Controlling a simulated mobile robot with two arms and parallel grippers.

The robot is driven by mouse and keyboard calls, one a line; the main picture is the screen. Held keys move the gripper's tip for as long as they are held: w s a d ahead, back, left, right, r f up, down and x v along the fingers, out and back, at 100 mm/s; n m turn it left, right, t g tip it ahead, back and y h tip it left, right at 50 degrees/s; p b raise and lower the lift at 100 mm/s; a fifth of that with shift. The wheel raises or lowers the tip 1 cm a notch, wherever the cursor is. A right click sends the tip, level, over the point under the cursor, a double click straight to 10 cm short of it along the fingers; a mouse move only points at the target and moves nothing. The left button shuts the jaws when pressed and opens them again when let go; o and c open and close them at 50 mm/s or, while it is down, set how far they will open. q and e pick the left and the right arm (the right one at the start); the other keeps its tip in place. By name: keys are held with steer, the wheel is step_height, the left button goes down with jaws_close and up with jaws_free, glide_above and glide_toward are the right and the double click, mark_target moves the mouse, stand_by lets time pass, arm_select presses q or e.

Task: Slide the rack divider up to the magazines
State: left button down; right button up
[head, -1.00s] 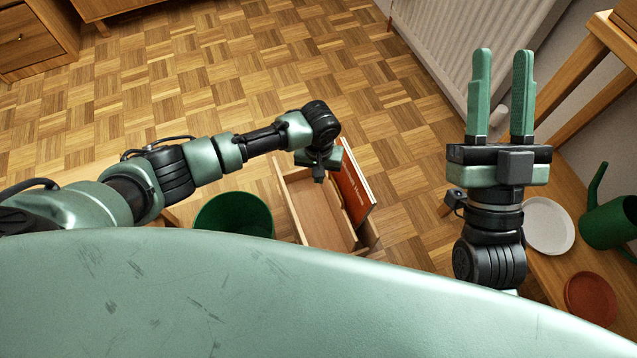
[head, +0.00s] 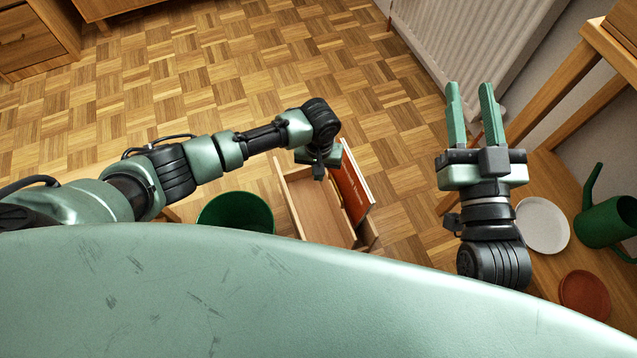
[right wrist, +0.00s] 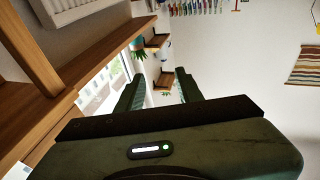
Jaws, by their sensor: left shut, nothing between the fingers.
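The wooden rack (head: 292,208) stands on the floor at the middle of the head view, open at the top. A red magazine (head: 354,190) with white lettering on its edge stands upright toward its right side. I cannot tell the divider apart from the rack's wooden walls. My left gripper (head: 321,170) points down over the rack's far end, just left of the magazine. It is shut and empty; its wrist hides most of its fingers, and I cannot tell whether it touches anything. My right gripper (head: 470,118) is open and empty, raised right of the rack; it also shows in the right wrist view (right wrist: 158,90).
A green bin (head: 235,212) stands left of the rack, partly hidden by my body. On the right, a wooden bench (head: 556,178) carries a white plate (head: 542,225), a terracotta dish (head: 585,295) and a green watering can (head: 608,222). A radiator (head: 470,45) is behind. Parquet beyond the rack is clear.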

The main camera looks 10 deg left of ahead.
step_height(320, 180, down, 6)
steer(key=g+h+p, duration=0.1)
steer(key=g, duration=0.2)
steer(key=shift+d+f+g, duration=0.25)
steer(key=shift+d+g, duration=0.15)
steer(key=shift+d, duration=0.05)
stand_by(0.4)
